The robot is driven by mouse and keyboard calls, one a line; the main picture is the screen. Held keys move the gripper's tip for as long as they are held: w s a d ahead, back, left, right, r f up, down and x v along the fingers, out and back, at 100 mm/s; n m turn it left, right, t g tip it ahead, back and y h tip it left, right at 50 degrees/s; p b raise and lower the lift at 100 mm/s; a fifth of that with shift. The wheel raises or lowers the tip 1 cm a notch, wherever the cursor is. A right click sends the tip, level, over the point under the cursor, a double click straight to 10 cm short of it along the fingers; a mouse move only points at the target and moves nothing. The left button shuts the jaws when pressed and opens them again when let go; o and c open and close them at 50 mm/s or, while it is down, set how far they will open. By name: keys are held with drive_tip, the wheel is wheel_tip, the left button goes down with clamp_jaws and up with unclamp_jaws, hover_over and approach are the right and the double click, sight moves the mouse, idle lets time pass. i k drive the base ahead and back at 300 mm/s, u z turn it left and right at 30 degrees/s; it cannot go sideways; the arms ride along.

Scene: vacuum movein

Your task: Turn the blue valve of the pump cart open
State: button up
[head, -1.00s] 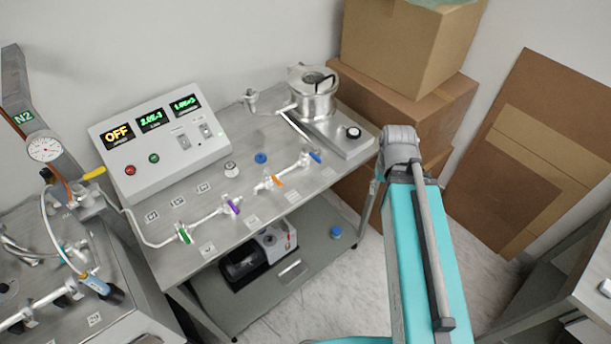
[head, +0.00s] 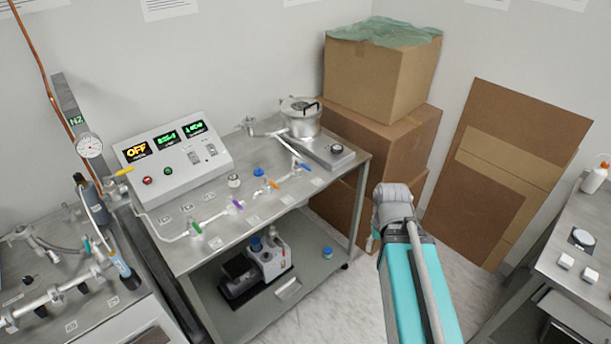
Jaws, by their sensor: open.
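The pump cart (head: 232,204) stands left of centre in the head view. Its manifold pipe carries several coloured valve handles. The blue valve handle (head: 305,166) is at the right end of the row, slanting down to the right. My arm's teal link and grey joint show at the lower right, apart from the cart. My gripper is out of view, and nothing is seen touching the blue handle.
A control box (head: 177,159) reading OFF and a metal pot (head: 300,118) stand on the cart. Stacked cardboard boxes (head: 380,85) are behind it. Another bench (head: 75,300) is at the left, and a table (head: 560,262) at the right. Some marble floor shows between.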

sight(297, 162)
drive_tip(key=u, duration=1.3)
drive_tip(key=i, duration=0.5)
drive_tip(key=u, duration=0.05)
